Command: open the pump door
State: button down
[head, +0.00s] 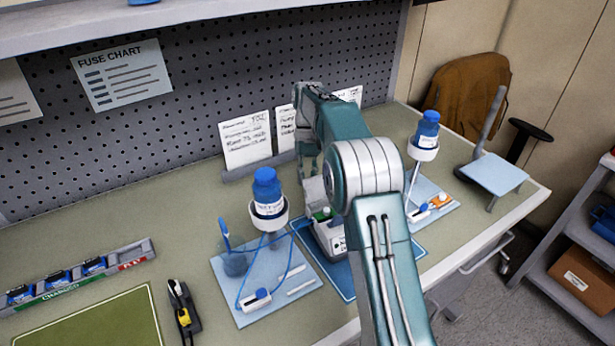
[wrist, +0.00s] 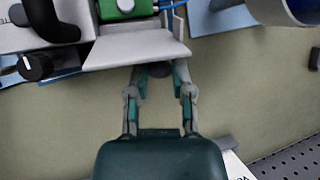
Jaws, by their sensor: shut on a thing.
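The pump (head: 337,246) is a light box with a dark base on the blue mat (head: 321,262), partly hidden behind my arm in the head view. In the wrist view a pale panel (wrist: 138,50), which looks like its door, stands out from the pump body. Behind it show a green part (wrist: 126,11) with a white knob and a blue tube. My gripper (wrist: 160,70) has its fingertips shut on a dark round piece at the panel's near edge, probably the door handle. The grip is partly hidden under the panel. In the head view my fingers are hard to make out.
A stand with a blue bottle (head: 267,190) is left of the pump; another blue bottle (head: 427,130) stands to its right. A battery rack (head: 135,256), a yellow-black tool (head: 184,312) and a green mat (head: 95,325) lie left. Cards (head: 246,139) stand behind.

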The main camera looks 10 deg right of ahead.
jog(key=shift+c, duration=2.4)
grip_release()
